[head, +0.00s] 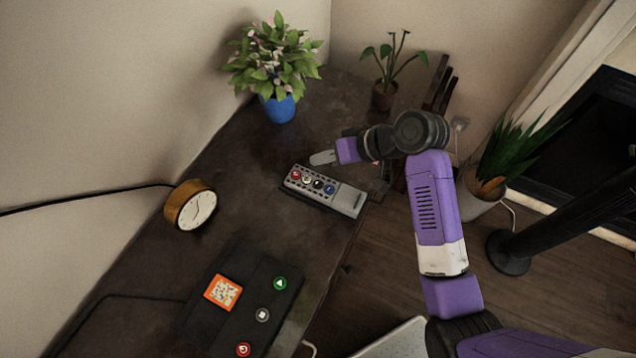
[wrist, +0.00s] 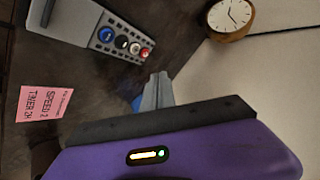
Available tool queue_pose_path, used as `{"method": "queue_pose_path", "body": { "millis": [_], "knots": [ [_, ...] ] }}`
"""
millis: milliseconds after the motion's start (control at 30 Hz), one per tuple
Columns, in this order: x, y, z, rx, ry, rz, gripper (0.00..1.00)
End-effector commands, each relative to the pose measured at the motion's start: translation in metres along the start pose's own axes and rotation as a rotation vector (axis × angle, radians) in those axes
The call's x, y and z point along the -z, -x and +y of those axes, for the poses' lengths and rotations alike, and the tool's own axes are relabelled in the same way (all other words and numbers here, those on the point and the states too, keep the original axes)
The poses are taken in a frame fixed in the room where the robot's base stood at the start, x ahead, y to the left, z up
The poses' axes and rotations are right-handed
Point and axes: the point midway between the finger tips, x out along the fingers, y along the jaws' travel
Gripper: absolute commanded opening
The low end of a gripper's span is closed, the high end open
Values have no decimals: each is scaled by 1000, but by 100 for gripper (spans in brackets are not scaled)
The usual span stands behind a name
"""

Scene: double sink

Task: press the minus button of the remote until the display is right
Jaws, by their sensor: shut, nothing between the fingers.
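The grey remote (head: 346,201) lies on the dark tabletop, with a row of red, white, black and blue round buttons at one end. It also shows at the upper left of the wrist view (wrist: 84,22), cut off by the frame edge. The button symbols are too small to read, so I cannot tell which one is minus. No readable display shows in either view. My gripper (head: 322,158) is shut and empty, above and behind the button end in the head view. In the wrist view its fingertips (wrist: 157,86) are apart from the remote.
A pink note (wrist: 45,104) reads "SPEED 2, TIMER 2H". A black box (head: 240,312) with an orange patterned label (head: 222,292) and green, grey and red buttons lies nearer. A clock (head: 196,208) and blue-potted plant (head: 278,107) stand along the wall.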

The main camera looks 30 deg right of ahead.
Motion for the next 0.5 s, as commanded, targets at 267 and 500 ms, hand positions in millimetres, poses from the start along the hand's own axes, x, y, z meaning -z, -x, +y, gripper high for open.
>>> {"method": "queue_pose_path", "body": {
  "millis": [267,500],
  "knots": [
    [-18,-25,18,0,0,0,0],
    [-32,-44,32,0,-1,-1,0]
  ]
}}
